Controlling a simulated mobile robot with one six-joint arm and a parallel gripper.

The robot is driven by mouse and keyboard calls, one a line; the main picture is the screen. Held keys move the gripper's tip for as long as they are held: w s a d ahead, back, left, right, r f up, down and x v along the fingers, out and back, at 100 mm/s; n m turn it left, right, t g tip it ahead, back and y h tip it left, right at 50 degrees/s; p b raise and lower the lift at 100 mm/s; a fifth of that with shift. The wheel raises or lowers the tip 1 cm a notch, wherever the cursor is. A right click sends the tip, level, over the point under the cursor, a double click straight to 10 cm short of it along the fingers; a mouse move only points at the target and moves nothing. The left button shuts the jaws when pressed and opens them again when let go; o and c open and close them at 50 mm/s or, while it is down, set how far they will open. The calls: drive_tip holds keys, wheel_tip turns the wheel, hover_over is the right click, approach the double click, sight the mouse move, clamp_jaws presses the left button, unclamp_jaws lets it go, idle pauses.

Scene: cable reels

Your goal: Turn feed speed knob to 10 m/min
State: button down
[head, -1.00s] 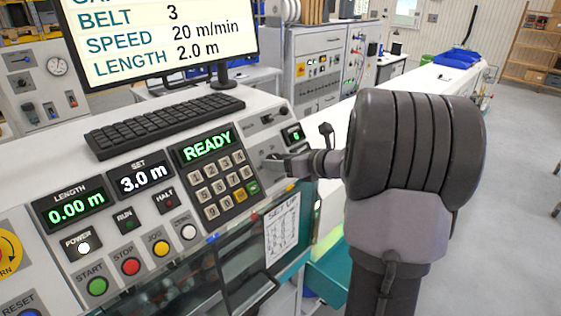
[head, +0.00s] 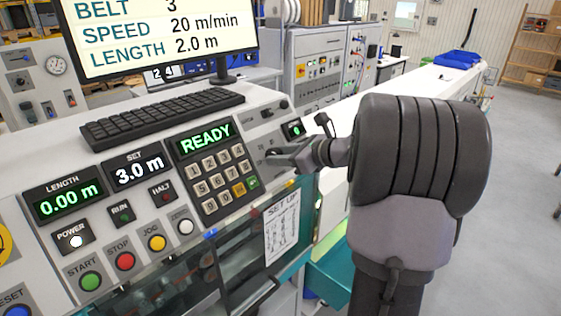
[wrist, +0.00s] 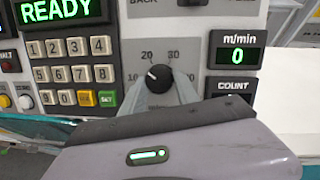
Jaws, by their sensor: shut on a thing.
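The feed speed knob (wrist: 157,82) is a small black dial with a white pointer mark, seen in the wrist view. Its pointer slants up and left, roughly between the 10 and 20 marks. Numbers 10, 20 and 30 are legible around it; the rest of the scale is partly hidden by the fingers. My gripper (wrist: 158,90) has a finger on each side of the knob and is shut on it. The m/min display (wrist: 237,52) to the right reads 0. In the head view my gripper (head: 272,158) hides the knob at the panel's right.
A keypad (head: 222,180) with a READY display sits left of my gripper. A COUNT display (wrist: 233,88) is partly covered on the right. The monitor (head: 160,40) lists speed 20 m/min. A black keyboard (head: 160,118) lies behind the panel.

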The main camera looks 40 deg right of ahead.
drive_tip(key=n+b, duration=0.2)
drive_tip(key=n, duration=0.2)
drive_tip(key=shift+d+n+g+y, duration=0.1)
drive_tip(key=shift+n+g+y, duration=0.2)
drive_tip(key=shift+n+y, duration=0.1)
drive_tip(key=shift+w+n+g+b, duration=0.1)
drive_tip(key=shift+n+g+b, duration=0.45)
drive_tip(key=shift+n, duration=1.15)
drive_tip(key=shift+r+n, duration=0.1)
drive_tip(key=shift+n, duration=0.2)
drive_tip(key=c, duration=0.9)
unclamp_jaws()
drive_tip(key=shift+r, duration=0.1)
drive_tip(key=v, duration=0.5)
drive_tip(key=p+v, duration=0.1)
drive_tip(key=v, duration=0.5)
drive_tip(key=p+v, duration=0.1)
drive_tip(key=v, duration=0.5)
drive_tip(key=shift+s+d+f, duration=0.25)
drive_tip(key=shift+s+d, duration=0.05)
drive_tip(key=shift+d, duration=0.05)
